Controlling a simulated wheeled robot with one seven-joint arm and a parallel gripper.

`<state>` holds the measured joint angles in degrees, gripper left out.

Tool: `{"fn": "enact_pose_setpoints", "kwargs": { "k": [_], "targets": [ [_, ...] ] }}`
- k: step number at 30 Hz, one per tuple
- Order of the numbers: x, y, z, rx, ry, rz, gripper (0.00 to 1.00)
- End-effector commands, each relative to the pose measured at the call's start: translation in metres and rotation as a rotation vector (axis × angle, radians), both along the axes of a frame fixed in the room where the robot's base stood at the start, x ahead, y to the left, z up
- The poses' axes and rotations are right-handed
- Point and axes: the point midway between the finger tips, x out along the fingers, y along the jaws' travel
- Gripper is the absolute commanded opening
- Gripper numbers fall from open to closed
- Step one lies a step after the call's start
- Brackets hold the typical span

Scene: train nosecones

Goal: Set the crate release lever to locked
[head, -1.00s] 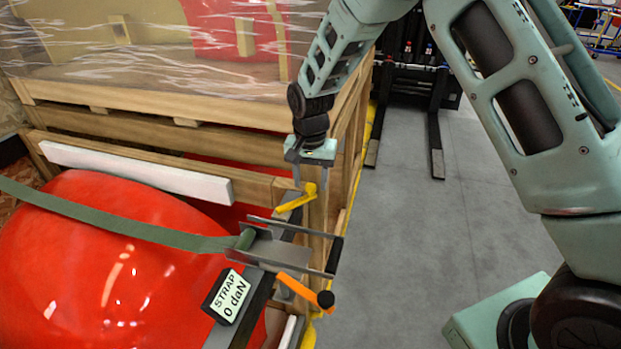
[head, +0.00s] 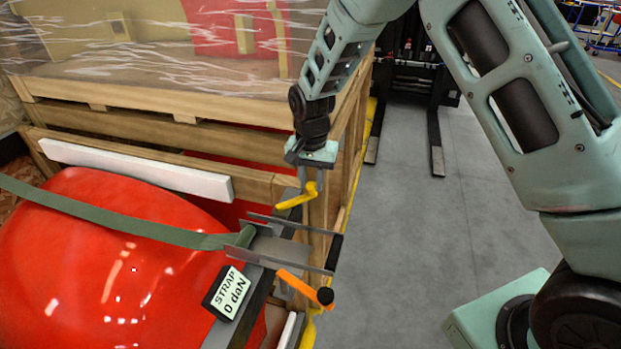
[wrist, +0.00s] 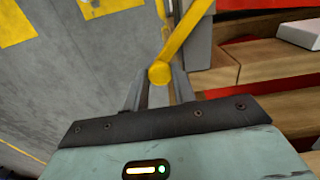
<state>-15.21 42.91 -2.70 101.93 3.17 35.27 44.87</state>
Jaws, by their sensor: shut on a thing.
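The crate release lever (head: 298,200) is a yellow bar with a rounded end, mounted on the crate's corner post. It slants in the head view, its upper end at my gripper. My gripper (head: 311,181) points down and is shut on the lever's end. In the wrist view the lever (wrist: 186,40) runs from its round yellow end up and to the right, and my gripper's fingers (wrist: 158,88) sit on both sides of that end. Any lock marking is hidden or too small to read.
A wooden crate (head: 150,125) holds a red nosecone (head: 110,260) under a green strap (head: 120,220). Below the lever are a metal ratchet bracket (head: 285,245), an orange handle (head: 300,287) and a strap display (head: 228,293) reading 0 daN. Grey floor to the right is open up to a forklift (head: 410,75).

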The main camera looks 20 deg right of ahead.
Motion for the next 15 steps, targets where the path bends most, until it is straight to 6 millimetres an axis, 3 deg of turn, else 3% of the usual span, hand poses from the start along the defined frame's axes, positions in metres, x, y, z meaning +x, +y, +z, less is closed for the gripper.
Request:
{"fn": "enact_pose_setpoints", "kwargs": {
  "k": [15],
  "targets": [
    [-0.036,0.001,0.003,-0.001,-0.001,-0.408,0.0]
  ]
}}
